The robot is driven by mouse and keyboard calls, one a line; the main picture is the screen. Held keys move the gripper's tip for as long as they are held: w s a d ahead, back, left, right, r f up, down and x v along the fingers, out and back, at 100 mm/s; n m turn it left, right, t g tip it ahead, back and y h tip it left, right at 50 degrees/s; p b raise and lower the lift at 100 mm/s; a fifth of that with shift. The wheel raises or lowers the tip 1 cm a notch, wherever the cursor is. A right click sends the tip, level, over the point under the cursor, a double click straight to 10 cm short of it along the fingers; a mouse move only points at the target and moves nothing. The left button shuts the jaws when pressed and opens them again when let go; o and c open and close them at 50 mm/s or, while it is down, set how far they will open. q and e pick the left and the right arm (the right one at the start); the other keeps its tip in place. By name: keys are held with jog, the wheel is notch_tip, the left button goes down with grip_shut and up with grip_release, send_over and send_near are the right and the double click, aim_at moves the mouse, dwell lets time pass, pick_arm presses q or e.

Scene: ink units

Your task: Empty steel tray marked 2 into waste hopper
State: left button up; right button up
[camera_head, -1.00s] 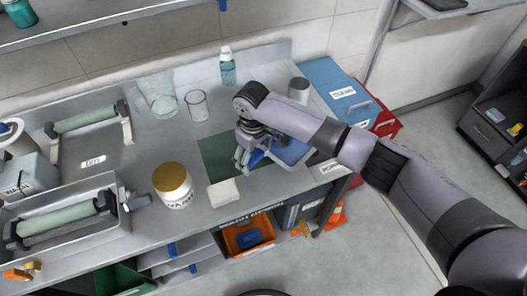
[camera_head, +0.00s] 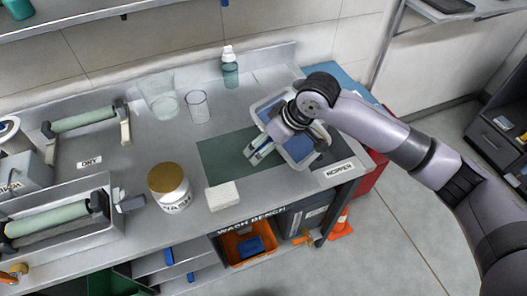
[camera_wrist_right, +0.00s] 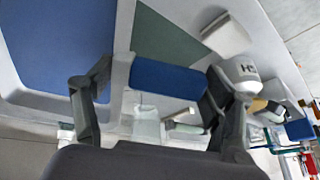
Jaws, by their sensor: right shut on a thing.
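A pale tray with a blue inside (camera_head: 298,152) lies at the right end of the bench, partly hidden by my right gripper; no number is readable on it. My right gripper (camera_head: 263,152) is at the tray's left side. The tray's blue inside (camera_wrist_right: 60,40) fills the upper left there. A label (camera_head: 338,171) on the bench's right end seems to read HOPPER; the hopper itself cannot be made out. My left gripper is not in view.
A dark green mat (camera_head: 222,158) and a white block (camera_head: 222,196) lie left of the tray. A gold-lidded jar (camera_head: 170,188), glass beakers (camera_head: 198,107) and a capped bottle (camera_head: 230,68) stand farther left and behind. An orange bin (camera_head: 240,246) is below. Bare steel lies between jar and beakers.

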jog(key=shift+s+d+r+b, duration=0.15)
jog(key=shift+d+r+b, duration=0.15)
jog(key=shift+b, duration=0.3)
jog(key=shift+s+d+r+t+y+p, duration=0.1)
jog(key=shift+d+r+t+y+p, duration=0.2)
jog(key=shift+r+y+p, duration=0.3)
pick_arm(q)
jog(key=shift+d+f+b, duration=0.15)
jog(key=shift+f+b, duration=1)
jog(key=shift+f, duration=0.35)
pick_arm(e)
jog(key=s+d+r+t+y, duration=0.2)
jog(key=d+r+y, duration=0.1)
jog(key=d+y, duration=0.1)
jog(key=shift+s+d+r+y, duration=0.25)
jog(key=shift+d+y, duration=0.05)
jog(key=shift+d, duration=0.15)
jog(key=shift+d, duration=0.1)
